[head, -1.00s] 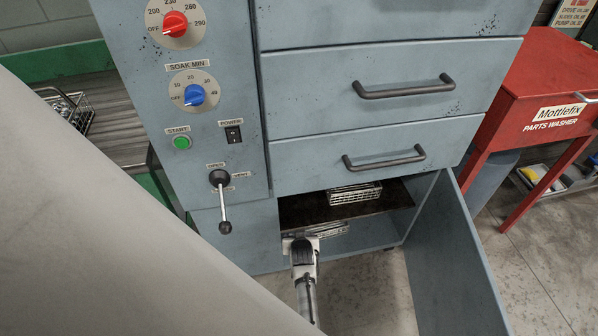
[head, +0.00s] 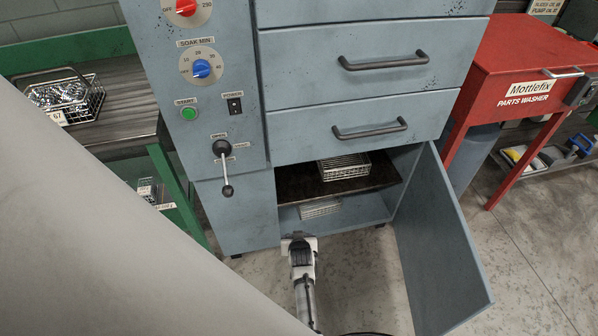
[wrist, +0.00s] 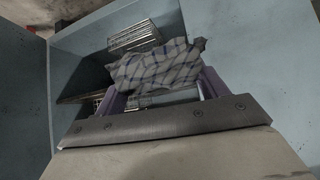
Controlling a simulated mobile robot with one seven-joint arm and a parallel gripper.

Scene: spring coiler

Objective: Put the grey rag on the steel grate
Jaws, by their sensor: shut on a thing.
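The grey checked rag (wrist: 155,66) is bunched between the fingers of my gripper (wrist: 160,90) in the wrist view, and the gripper is shut on it. In the head view my gripper (head: 299,240) is in front of the lower edge of the open cabinet compartment, and the rag cannot be made out there. I cannot pick out the steel grate with certainty in either view.
The compartment has a dark shelf (head: 292,184) with a wire basket (head: 344,168) on it and another basket (head: 320,208) below. Its door (head: 440,245) stands open at right. A bench (head: 118,133) holds a filled basket (head: 70,98) at left. A red parts washer (head: 515,70) stands at right.

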